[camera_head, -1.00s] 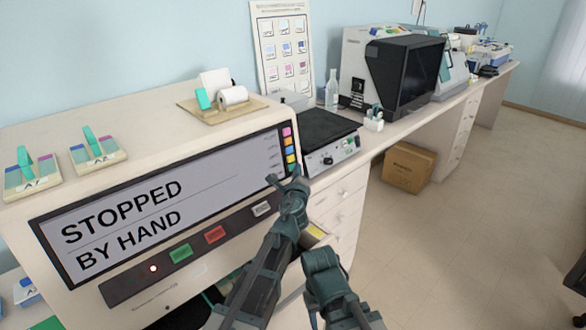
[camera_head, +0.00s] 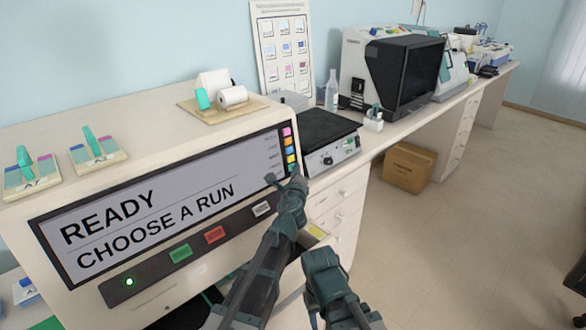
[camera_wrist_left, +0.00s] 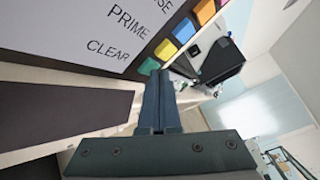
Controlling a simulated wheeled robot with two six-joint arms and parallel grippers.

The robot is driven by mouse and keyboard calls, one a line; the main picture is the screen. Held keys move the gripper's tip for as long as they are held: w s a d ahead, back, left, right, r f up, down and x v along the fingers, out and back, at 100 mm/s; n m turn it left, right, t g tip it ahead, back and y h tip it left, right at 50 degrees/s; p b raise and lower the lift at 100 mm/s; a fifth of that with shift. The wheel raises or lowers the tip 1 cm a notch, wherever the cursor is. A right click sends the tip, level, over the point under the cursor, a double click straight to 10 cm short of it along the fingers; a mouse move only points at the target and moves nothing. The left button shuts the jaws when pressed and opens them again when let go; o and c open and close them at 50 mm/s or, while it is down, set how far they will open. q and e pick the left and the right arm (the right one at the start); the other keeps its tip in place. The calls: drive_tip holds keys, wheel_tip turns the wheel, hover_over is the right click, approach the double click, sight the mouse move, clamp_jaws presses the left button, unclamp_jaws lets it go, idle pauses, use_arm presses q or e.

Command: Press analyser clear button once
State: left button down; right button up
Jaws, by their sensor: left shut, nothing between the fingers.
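The analyser (camera_head: 150,170) is a large pale box with a screen (camera_head: 150,215) reading "READY CHOOSE A RUN". A column of coloured buttons stands at the screen's right edge. In the left wrist view, the "CLEAR" label (camera_wrist_left: 108,50) lines up with the green button (camera_wrist_left: 149,66), the lowest one showing. My left gripper (camera_head: 285,183) is shut and empty at the lower end of this column. In the left wrist view its fingertips (camera_wrist_left: 158,76) overlap the green button's lower edge; I cannot tell whether they touch it.
Green (camera_head: 180,253), red (camera_head: 215,235) and pale (camera_head: 262,208) buttons and a green light (camera_head: 129,281) sit on the dark strip below the screen. Slide holders (camera_head: 97,155) and a paper roll (camera_head: 233,96) stand on top. A hotplate (camera_head: 328,140) is close behind my left gripper.

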use_arm(q)
drive_tip(key=shift+s+d+r, duration=0.15)
drive_tip(key=shift+s+d, duration=0.3)
drive_tip(key=shift+s, duration=0.1)
use_arm(e)
drive_tip(key=shift+r, duration=0.15)
